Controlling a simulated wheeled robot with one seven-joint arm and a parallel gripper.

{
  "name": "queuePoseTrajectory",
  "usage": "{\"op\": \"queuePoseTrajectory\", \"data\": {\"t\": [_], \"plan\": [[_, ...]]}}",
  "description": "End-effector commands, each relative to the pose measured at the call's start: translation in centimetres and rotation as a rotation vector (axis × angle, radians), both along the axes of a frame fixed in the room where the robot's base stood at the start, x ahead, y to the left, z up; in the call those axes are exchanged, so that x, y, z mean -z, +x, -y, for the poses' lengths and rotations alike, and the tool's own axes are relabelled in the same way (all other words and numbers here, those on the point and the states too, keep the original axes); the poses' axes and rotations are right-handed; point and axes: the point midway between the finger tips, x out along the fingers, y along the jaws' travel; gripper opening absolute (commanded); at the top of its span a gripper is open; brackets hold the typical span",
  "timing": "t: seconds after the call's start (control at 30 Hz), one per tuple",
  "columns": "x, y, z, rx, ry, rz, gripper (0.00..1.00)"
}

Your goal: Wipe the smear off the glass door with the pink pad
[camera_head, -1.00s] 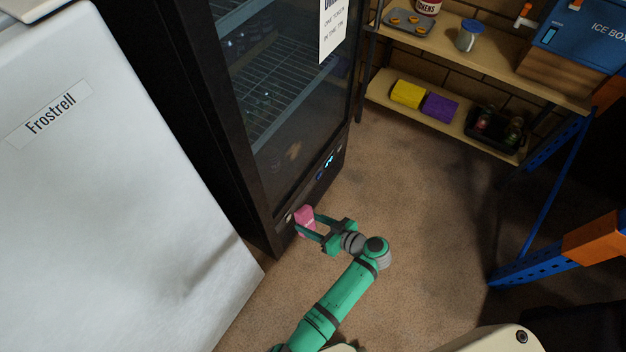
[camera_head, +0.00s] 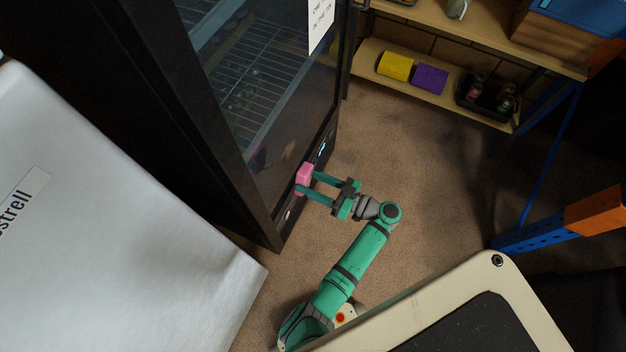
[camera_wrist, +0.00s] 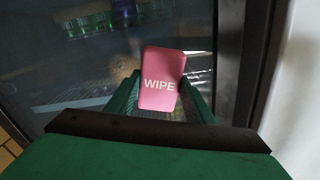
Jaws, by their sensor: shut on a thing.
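The pink pad (camera_head: 304,174) is held between the fingers of my gripper (camera_head: 307,183), at the lower right edge of the glass door (camera_head: 275,130). In the wrist view the pad (camera_wrist: 161,78) shows the word WIPE, with a green finger on each side and the dark glass beyond. I cannot tell whether the pad touches the door. The door is shut, in a black frame, with wire racks behind it. I cannot clearly make out the smear on the glass now.
A white cabinet (camera_head: 110,230) stands at the left. A shelf (camera_head: 370,62) at the back holds a yellow block (camera_head: 395,66), a purple block (camera_head: 430,78) and a black tray (camera_head: 470,105). A blue and orange rack post (camera_head: 550,232) stands at the right. The brown floor between is clear.

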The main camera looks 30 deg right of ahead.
Motion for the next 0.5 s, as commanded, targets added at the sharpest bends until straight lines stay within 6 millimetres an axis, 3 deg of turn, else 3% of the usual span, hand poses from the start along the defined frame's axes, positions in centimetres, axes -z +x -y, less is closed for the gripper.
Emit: {"op": "queuePoseTrajectory", "data": {"t": [0.5], "plan": [[0.0,3.4,-2.6,0.002,0.000,0.000,0.22]]}}
